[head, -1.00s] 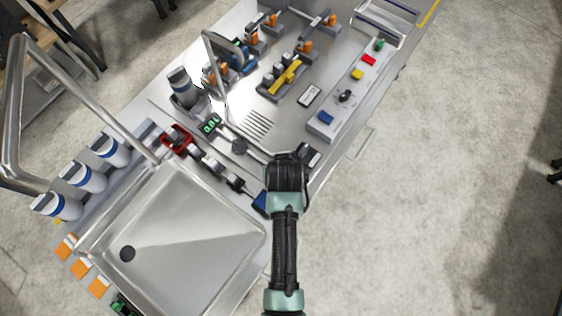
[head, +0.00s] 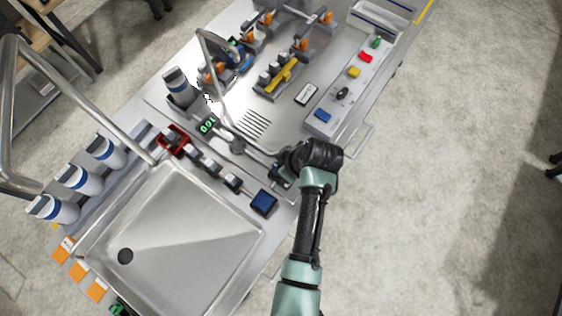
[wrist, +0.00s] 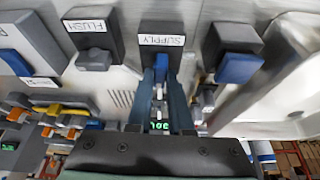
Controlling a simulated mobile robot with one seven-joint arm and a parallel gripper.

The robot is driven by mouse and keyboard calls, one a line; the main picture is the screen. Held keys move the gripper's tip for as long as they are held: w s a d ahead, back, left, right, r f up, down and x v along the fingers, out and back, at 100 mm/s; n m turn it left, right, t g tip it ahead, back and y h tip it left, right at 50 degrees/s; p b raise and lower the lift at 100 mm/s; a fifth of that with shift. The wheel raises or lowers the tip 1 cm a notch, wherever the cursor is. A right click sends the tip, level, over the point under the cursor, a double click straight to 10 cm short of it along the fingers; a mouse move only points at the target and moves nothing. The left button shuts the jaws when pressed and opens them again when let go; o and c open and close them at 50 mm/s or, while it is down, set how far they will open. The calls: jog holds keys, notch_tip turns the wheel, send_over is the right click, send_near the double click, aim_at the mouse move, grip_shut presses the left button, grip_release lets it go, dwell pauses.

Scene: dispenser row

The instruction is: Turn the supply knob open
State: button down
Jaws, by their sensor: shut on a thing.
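The supply block (wrist: 161,41), dark with a white SUPPLY label, is at the top middle of the wrist view. My gripper (wrist: 161,76) reaches up to it, its two blue fingers closed on the knob just under the label. In the head view my gripper (head: 282,172) is at the counter's front edge, and my wrist covers the knob there.
The flush block (wrist: 94,37) is left of the supply block, and a block with a blue part (wrist: 239,68) is to its right. In the head view, a blue pad (head: 263,202), steel sink (head: 190,235), green-digit display (head: 208,125) and button panel (head: 340,108) are nearby.

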jog(key=shift+n, duration=0.5)
jog(key=c, duration=0.8)
grip_release()
jog(key=shift+r, duration=0.1)
jog(key=b+v, duration=0.1)
jog(key=v, duration=0.5)
jog(key=b+v, duration=0.1)
jog(key=v, duration=0.6)
jog(key=shift+w, duration=0.25)
